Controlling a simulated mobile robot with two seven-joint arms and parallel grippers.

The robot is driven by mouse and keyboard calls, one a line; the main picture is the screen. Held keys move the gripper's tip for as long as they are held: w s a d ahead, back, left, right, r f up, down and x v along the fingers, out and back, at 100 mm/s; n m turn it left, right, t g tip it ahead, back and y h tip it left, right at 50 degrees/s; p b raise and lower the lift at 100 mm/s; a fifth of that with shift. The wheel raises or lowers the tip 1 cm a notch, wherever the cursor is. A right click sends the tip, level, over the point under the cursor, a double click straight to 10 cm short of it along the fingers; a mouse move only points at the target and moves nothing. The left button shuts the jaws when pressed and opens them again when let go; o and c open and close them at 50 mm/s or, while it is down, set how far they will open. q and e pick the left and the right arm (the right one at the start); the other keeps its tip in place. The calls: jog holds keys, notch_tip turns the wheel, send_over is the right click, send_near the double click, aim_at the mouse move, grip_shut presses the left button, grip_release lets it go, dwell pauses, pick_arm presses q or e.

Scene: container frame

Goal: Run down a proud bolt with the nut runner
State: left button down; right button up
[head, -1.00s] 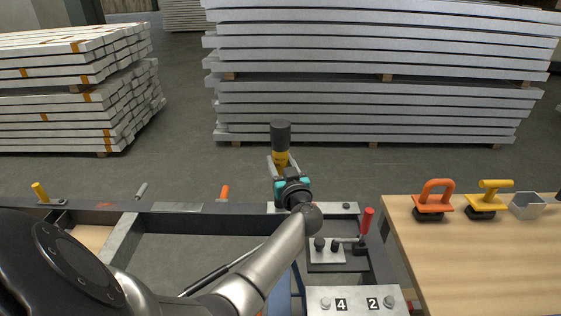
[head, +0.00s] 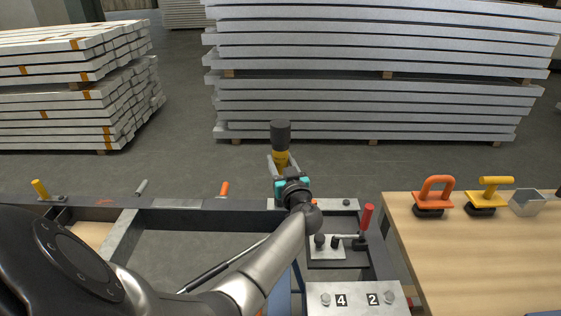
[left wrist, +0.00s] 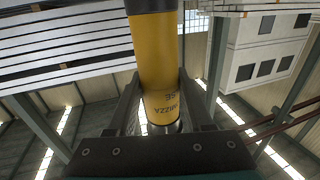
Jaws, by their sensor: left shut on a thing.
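The nut runner (head: 280,137), a yellow cylinder with a black upper end, stands roughly upright beyond the frame's far rail. My left gripper (head: 282,170) is shut around its yellow body. A near plate marked 4 and 2 (head: 357,301) bears a bolt (head: 325,302) beside the 4 and another bolt (head: 389,301) beside the 2. A far plate (head: 325,208) shows one bolt (head: 346,204); my wrist hides part of it. I cannot tell which bolt stands proud. My right gripper is out of view.
A red-handled clamp (head: 366,220) rises between the plates. The dark frame's far rail (head: 240,207) carries an orange-handled item (head: 224,190).

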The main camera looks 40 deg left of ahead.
pick_arm(q)
jog(key=shift+f, duration=0.35)
jog(key=shift+d+f+p, duration=0.1)
jog(key=shift+p, duration=0.7)
dwell(1.0)
